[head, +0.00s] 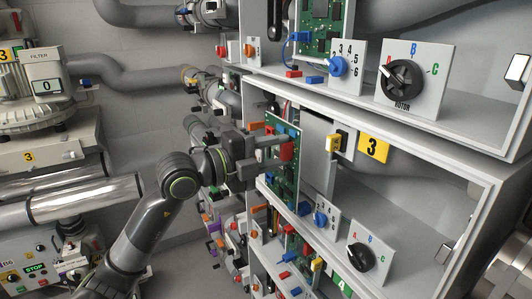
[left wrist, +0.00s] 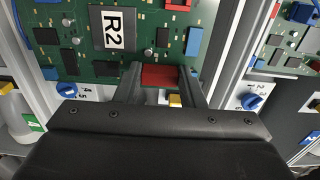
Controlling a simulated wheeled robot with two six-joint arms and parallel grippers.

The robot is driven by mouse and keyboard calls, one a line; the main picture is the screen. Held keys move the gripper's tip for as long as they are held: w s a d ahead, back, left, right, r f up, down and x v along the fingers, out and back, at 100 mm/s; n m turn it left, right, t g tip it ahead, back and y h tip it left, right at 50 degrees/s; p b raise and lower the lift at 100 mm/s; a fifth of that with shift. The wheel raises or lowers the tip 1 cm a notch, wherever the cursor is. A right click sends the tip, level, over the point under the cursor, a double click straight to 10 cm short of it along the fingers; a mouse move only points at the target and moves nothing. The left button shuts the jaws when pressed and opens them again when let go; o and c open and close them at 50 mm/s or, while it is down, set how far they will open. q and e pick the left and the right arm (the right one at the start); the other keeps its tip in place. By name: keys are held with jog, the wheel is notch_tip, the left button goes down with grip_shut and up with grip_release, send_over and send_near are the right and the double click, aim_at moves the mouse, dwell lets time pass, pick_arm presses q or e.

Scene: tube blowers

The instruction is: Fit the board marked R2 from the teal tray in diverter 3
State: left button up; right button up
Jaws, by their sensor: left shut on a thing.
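The green board marked R2 (left wrist: 113,28) stands upright in the left wrist view, with its label readable. In the head view the board (head: 283,180) stands at the left front of the open bay of diverter 3, marked by a yellow 3 plate (head: 374,149). My left gripper (head: 268,152) is shut on the board's red block (left wrist: 160,76), with one finger on each side of it. I cannot tell whether the board is fully seated. The teal tray and my right gripper are not in view.
Diverter 3 has a blue selector knob (head: 321,218) and a black rotor knob (head: 360,257) below the bay. A similar unit above has another black rotor knob (head: 402,82). Pipes and coloured connectors crowd the left of the cabinet. The right part of the bay is empty.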

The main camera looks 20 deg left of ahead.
aim_at(294, 147)
pick_arm(q)
jog(key=x, duration=0.3)
jog(key=shift+w+d, duration=0.1)
jog(key=shift+w, duration=0.05)
jog(key=shift+w+d, duration=0.35)
jog(key=shift+w, duration=0.1)
jog(key=shift+r+p, duration=0.1)
jog(key=shift+p, duration=0.35)
dwell(0.6)
jog(key=shift+p, duration=0.35)
jog(key=shift+x, duration=1.35)
jog(key=shift+p, duration=0.7)
dwell(1.0)
